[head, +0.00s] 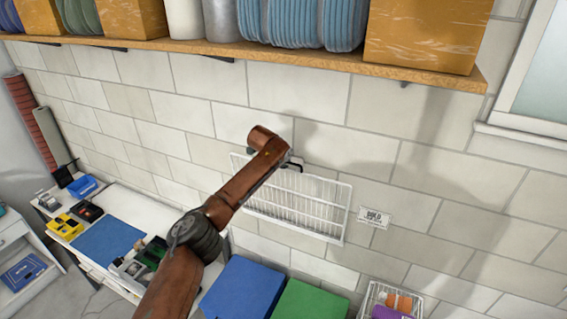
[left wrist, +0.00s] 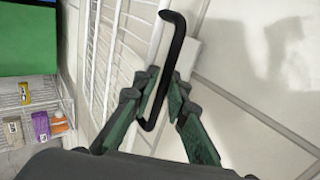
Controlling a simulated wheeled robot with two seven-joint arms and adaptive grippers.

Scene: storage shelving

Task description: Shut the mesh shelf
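The white wire mesh shelf (head: 290,205) is on the tiled wall in the middle of the head view, below the wooden shelf. Its wires also show at the left of the left wrist view (left wrist: 102,60). How far it stands out from the wall is hard to tell. A black bent handle (left wrist: 178,40) is at its edge. My left gripper (left wrist: 165,84) has its two green fingers close on either side of this handle and appears shut on it. In the head view my brown left arm covers part of the mesh shelf's left side. My right gripper is not in view.
A wooden shelf (head: 240,48) with bins and blue plates runs above. A small sign (head: 375,217) is on the wall to the right. Blue (head: 243,287) and green (head: 310,300) boxes and a wire basket (head: 372,297) are below. A workbench (head: 125,205) stands at left.

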